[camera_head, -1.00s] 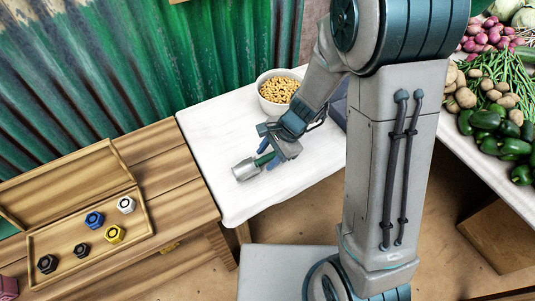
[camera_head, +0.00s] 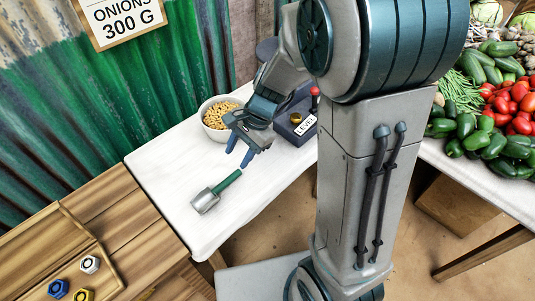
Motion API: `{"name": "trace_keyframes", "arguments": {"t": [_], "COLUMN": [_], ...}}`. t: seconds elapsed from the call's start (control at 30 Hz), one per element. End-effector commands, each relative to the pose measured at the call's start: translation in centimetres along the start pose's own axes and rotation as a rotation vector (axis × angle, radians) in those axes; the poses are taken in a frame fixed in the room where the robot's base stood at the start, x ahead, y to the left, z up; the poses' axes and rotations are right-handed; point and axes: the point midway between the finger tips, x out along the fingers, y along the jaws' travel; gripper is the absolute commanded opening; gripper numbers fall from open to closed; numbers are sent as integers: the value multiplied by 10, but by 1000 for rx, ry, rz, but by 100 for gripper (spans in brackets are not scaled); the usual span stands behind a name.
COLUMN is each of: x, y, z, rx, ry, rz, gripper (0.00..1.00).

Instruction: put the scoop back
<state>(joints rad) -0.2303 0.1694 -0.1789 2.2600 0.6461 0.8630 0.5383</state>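The scoop (camera_head: 208,199) lies on the white-topped table (camera_head: 160,170), with its metal cup toward the lower left and its green handle (camera_head: 228,181) toward my gripper. My gripper (camera_head: 238,158) is open and empty. Its blue fingers are spread above and behind the handle's end, apart from the scoop. A white bowl (camera_head: 210,127) of yellowish pellets stands behind my gripper.
A dark device marked "LEVEL" (camera_head: 296,122) with a red knob stands right of the bowl. A wooden bench with a tray (camera_head: 52,243) of coloured nuts is at left. Vegetables (camera_head: 490,110) fill a stall at right. A sign hangs above.

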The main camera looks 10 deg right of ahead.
Motion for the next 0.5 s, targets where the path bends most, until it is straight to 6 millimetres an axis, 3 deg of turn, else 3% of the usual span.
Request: {"name": "trace_keyframes", "arguments": {"t": [0.17, 0.5], "x": [-30, -100], "y": [21, 98], "z": [8, 19], "rx": [-187, -758], "ry": [63, 329], "rz": [5, 150], "gripper": [40, 40]}}
